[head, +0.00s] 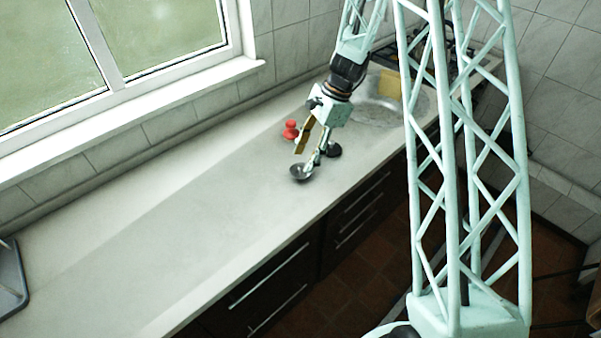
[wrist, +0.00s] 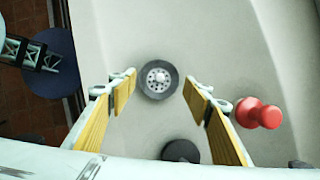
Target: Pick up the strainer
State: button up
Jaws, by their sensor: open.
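The strainer (wrist: 157,79) is a round dark disc with a pale, perforated metal centre and a small knob. It lies on the pale worktop, and the wrist view shows it beyond and between my fingertips. In the head view the strainer (head: 300,173) shows as a small dark dish just below my gripper. My gripper (head: 308,157) is open, with its yellow-padded fingers pointing down over the worktop. In the wrist view the gripper (wrist: 160,88) has nothing held between its fingers. I cannot tell how high the fingertips are above the strainer.
A red knobbed object (head: 290,130) stands near my gripper; it also shows beside the right finger in the wrist view (wrist: 258,113). A black round object (head: 333,150) lies close by. The worktop (head: 180,220) to the left is clear. A grey tray (head: 10,280) sits at far left.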

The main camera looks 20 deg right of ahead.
aim_at(301, 166)
jog(key=shift+f, duration=0.1)
jog(key=shift+x, duration=2.55)
jog(key=shift+d, duration=0.15)
jog(key=shift+c, duration=0.5)
jog(key=c, duration=0.4)
jog(key=shift+o, duration=0.2)
jog(key=shift+r, duration=1.65)
jog(key=shift+s+d+r, duration=0.1)
jog(key=shift+s+r, duration=0.05)
jog(key=shift+s, duration=0.05)
jog(key=s+d, duration=0.2)
jog(key=s, duration=0.2)
jog(key=s+d+r, duration=0.1)
jog(key=s+d, duration=0.2)
jog(key=s, duration=0.2)
jog(key=s+d, duration=0.3)
jog(key=s, duration=0.1)
jog(key=shift+s+r+b, duration=0.15)
jog(key=shift+r+b, duration=0.05)
jog(key=shift+b, duration=0.2)
